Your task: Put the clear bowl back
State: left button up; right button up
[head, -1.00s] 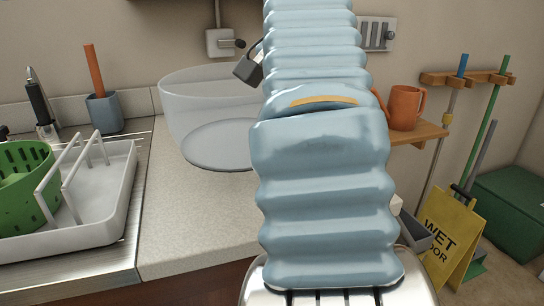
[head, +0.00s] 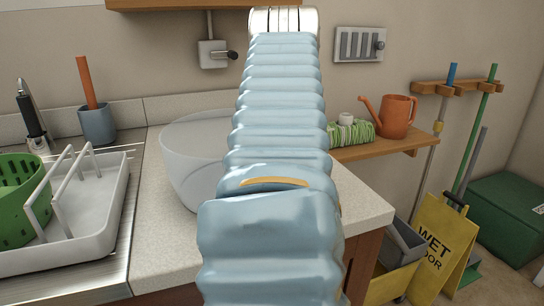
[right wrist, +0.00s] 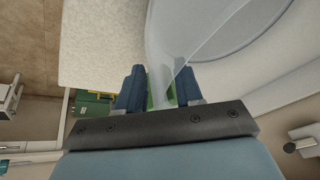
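The clear bowl (head: 195,160) is upright at the left of my right arm in the head view, over the counter (head: 155,250). My arm hides its right side, and I cannot tell whether its base touches the counter. In the right wrist view the bowl (right wrist: 225,75) fills the upper right. Its wall passes between the two blue fingers of my right gripper (right wrist: 161,88), which look closed around it with green pads at the wall. My right gripper is hidden behind the arm in the head view. My left gripper is not in view.
A white dish rack (head: 95,220) with a green colander (head: 18,195) stands left. A grey holder (head: 98,125) is behind it. An orange watering can (head: 397,115) and a green-wrapped bundle (head: 350,135) sit on a shelf right. A yellow wet-floor sign (head: 435,245) stands below.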

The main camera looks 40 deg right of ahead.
jog(key=shift+f, duration=0.1)
jog(key=v, duration=1.3)
jog(key=shift+s+r, duration=0.2)
jog(key=shift+r, duration=0.05)
jog(key=shift+a, duration=0.1)
